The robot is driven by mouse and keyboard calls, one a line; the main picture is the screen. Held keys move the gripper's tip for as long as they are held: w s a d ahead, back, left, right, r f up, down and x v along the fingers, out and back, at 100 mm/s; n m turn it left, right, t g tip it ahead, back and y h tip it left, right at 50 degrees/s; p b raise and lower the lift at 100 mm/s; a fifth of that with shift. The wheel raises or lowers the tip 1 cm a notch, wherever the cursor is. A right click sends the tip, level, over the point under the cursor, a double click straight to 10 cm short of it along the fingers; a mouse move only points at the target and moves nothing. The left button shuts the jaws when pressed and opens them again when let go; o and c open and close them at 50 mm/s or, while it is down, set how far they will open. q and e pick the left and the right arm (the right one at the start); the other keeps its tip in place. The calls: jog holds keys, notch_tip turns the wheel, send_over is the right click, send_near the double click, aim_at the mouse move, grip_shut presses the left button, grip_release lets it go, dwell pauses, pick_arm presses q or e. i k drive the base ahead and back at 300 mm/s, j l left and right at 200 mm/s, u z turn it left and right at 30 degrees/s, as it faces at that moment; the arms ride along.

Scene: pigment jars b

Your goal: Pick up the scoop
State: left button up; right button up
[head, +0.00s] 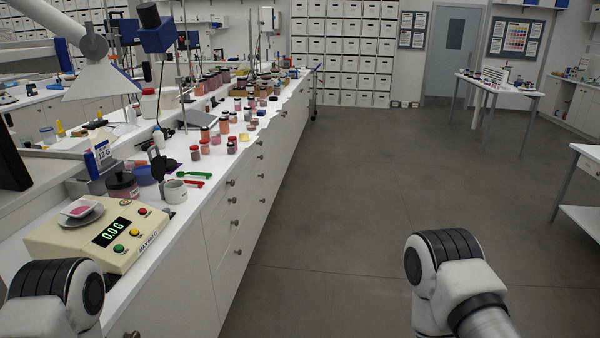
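Two small scoop-like tools lie on the white bench top at left: a green one (195,175) and a red one (193,184) just in front of it. Both lie flat, close to a white cup (175,191). I cannot tell from the picture which of them is the scoop meant. Links of both my arms show at the bottom left and bottom right, but neither gripper is in view. Nothing covers the two tools.
A beige scale (99,236) reading 0.0 g stands at the bench's near end, with a white dish of pink powder (80,208) on its pan. A dark-lidded jar (122,186) stands behind it. Several pigment jars (225,123) line the bench.

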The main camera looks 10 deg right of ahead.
aim_at(180, 174)
jog(key=i+z, duration=0.3)
jog(key=i, duration=0.35)
jog(key=i+z, duration=0.25)
jog(key=i, duration=0.4)
jog(key=i+j+z, duration=0.3)
jog(key=i, duration=0.3)
